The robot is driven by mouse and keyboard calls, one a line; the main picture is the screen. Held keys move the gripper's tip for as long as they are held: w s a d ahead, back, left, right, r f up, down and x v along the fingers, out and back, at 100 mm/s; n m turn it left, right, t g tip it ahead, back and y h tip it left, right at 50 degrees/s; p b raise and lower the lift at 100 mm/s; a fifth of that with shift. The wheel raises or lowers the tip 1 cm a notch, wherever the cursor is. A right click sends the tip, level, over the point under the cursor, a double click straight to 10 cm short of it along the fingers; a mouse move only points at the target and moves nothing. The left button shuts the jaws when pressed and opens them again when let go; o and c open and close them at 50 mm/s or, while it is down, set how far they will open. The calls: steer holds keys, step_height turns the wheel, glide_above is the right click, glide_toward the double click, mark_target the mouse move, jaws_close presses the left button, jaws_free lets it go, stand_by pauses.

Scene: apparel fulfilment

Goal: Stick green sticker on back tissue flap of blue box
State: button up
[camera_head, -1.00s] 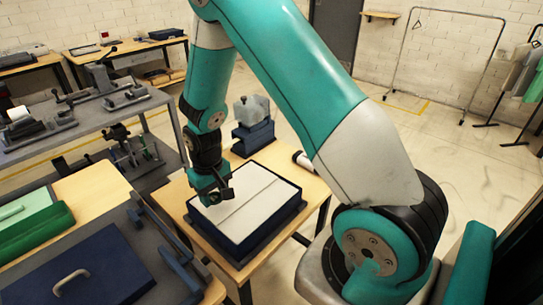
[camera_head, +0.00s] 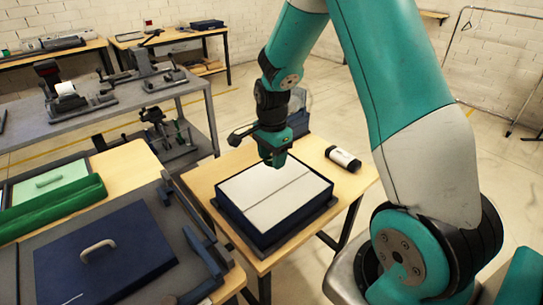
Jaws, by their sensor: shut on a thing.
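The open blue box (camera_head: 238,228) stands on a small wooden table, its top covered by white tissue in two flaps (camera_head: 262,183) that meet along a seam across the middle. The tissue lies flat inside the dark blue rim. My gripper (camera_head: 273,163) points down over the back edge of the box, close above the back flap. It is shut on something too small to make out. I cannot tell whether it touches the tissue. No green sticker can be made out in view.
A black and white cylinder (camera_head: 343,158) lies on the table (camera_head: 205,178) right of the box. A grey bench (camera_head: 120,115) with fixtures stands behind left.

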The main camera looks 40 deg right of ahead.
mark_target(272, 183)
step_height(272, 183, down, 7)
steer(key=b, duration=0.5)
steer(key=shift+f+b, duration=0.2)
steer(key=shift+b, duration=0.2)
steer(key=shift+r+p, duration=0.1)
steer(key=shift+p, duration=0.3)
steer(key=shift+f, duration=0.2)
stand_by(0.4)
steer(key=shift+r, duration=0.15)
stand_by(0.5)
steer(key=o, duration=1.1)
